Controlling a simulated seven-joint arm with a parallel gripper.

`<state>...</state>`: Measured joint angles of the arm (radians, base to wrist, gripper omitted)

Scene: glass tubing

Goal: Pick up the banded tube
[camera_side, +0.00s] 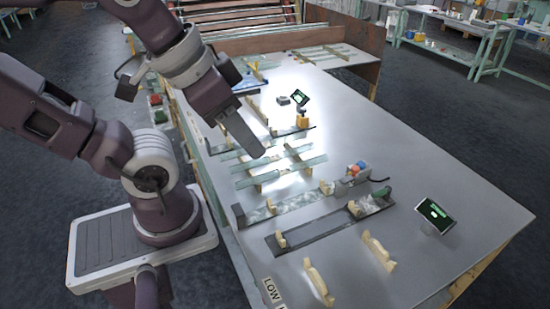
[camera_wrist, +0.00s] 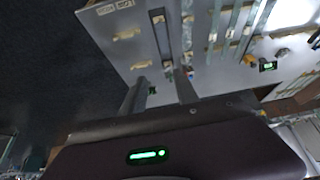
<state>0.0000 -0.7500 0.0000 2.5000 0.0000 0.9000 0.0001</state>
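Several pale glass tubes (camera_side: 280,165) lie side by side on wooden cradles near the middle of the table in the side view. They show as thin strips (camera_wrist: 232,22) at the upper right of the wrist view. I cannot make out bands on any of them, so I cannot tell which is the banded tube. My gripper (camera_side: 258,122) hangs above the table at its left side, higher than the tubes. In the wrist view its two fingers (camera_wrist: 160,93) stand wide apart with nothing between them.
Pale cradles (camera_side: 378,252) stand empty near the front. A display (camera_side: 435,216) stands at the right, and a smaller display (camera_side: 299,99) stands farther back. The table's right side (camera_side: 400,130) is mostly clear.

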